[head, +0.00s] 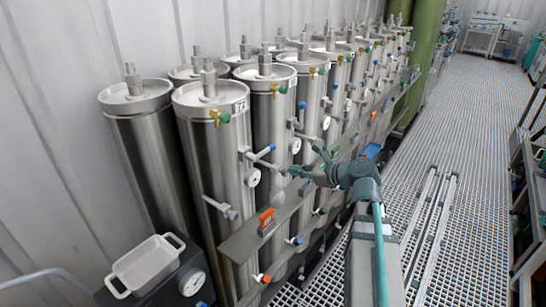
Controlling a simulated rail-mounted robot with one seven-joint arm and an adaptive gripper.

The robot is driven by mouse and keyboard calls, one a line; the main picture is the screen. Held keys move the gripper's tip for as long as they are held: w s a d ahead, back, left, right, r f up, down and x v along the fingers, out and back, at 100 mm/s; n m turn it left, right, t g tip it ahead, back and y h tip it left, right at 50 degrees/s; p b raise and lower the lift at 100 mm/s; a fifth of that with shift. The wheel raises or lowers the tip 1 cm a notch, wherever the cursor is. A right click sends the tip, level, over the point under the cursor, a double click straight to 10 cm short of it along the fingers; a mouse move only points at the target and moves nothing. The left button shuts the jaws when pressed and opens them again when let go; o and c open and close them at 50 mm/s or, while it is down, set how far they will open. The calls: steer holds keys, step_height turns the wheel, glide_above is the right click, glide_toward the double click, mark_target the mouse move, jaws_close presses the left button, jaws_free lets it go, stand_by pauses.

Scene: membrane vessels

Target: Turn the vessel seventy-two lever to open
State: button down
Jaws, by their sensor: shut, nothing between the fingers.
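Vessel seventy-two (205,150) is a tall steel cylinder at the front left, with a small label reading 72 near its top rim. A yellow and green valve (220,117) sits beside the label. A blue-tipped lever (264,153) on a metal fitting projects to the right of the vessel, above a round gauge. A lower fitting with a grey-blue end (222,208) sticks out from the vessel's side. Which of these is the task's lever I cannot tell. My gripper (300,172) is shut and empty, right of the vessel; its fingertips are small and partly blend into the fittings behind.
A row of similar vessels (283,110) with gauges and coloured levers runs back to the right. A grey rail (245,238) with an orange block (266,218) crosses their front. A white tray (150,262) stands front left. The grated walkway (455,130) at right is largely open.

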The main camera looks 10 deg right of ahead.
mark_target(264, 152)
steer(key=w+a+r+m+p, duration=0.1)
steer(key=w+a+m+p, duration=0.1)
steer(key=w+a, duration=0.4)
steer(key=shift+w+a+m+p, duration=0.2)
steer(key=shift+w+m+p, duration=0.2)
steer(key=shift+w+p, duration=0.35)
steer(key=shift+s, duration=0.15)
